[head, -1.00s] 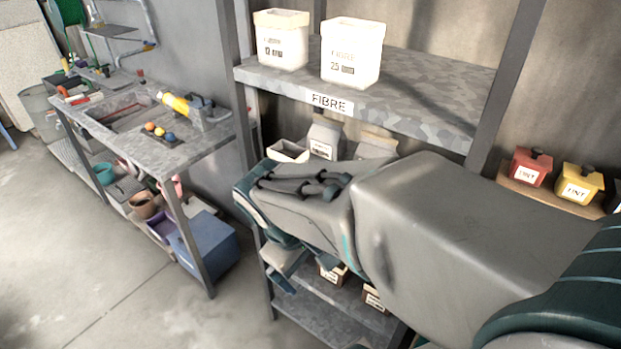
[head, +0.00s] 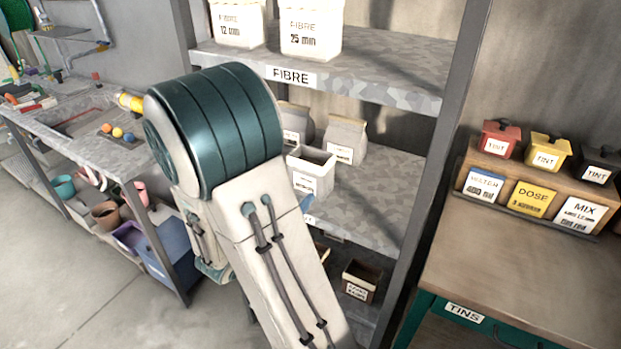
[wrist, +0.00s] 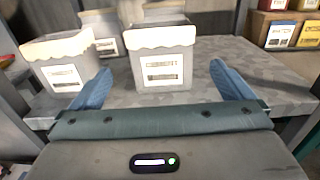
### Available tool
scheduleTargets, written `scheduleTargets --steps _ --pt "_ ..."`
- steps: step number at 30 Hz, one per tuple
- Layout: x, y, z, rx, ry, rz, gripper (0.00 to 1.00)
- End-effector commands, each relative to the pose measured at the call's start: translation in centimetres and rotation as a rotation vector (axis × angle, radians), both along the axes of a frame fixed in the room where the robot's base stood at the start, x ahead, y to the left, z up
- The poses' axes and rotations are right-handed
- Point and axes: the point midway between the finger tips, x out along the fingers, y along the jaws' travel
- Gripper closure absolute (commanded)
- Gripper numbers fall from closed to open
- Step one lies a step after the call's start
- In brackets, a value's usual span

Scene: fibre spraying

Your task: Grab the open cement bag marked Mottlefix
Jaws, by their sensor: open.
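On the middle shelf in the wrist view stand two grey bags with pale ragged rims. One bag (wrist: 163,58) is centred between my fingers, just ahead of them; the other bag (wrist: 62,62) is to the left, by the left finger. Their label names are too small to read, so I cannot tell which says Mottlefix. In the head view one open-topped bag (head: 311,172) shows right of my arm; the other is hidden. My gripper (wrist: 160,68) is open and empty, its blue fingers spread wide. In the head view my arm mostly hides it.
Two folded-top bags (head: 345,140) (head: 293,122) stand behind. The fibre shelf (head: 420,97) with white tubs (head: 311,28) is above. A shelf upright (head: 428,190) stands at right. The middle shelf (head: 385,190) is bare to the right. Small boxes (head: 360,282) sit below.

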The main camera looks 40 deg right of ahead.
Motion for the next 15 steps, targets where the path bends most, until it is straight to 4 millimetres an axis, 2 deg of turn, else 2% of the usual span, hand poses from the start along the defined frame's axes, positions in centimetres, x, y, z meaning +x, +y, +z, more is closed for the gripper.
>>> scheduleTargets --steps 3,9,15 --pt "0.7 -2.3 0.2 -0.001 0.001 -0.008 0.0" --pt "2.3 -5.7 0.2 0.001 -0.001 -0.005 0.0" --pt "2.9 -7.2 0.1 0.002 -0.001 -0.003 0.0"
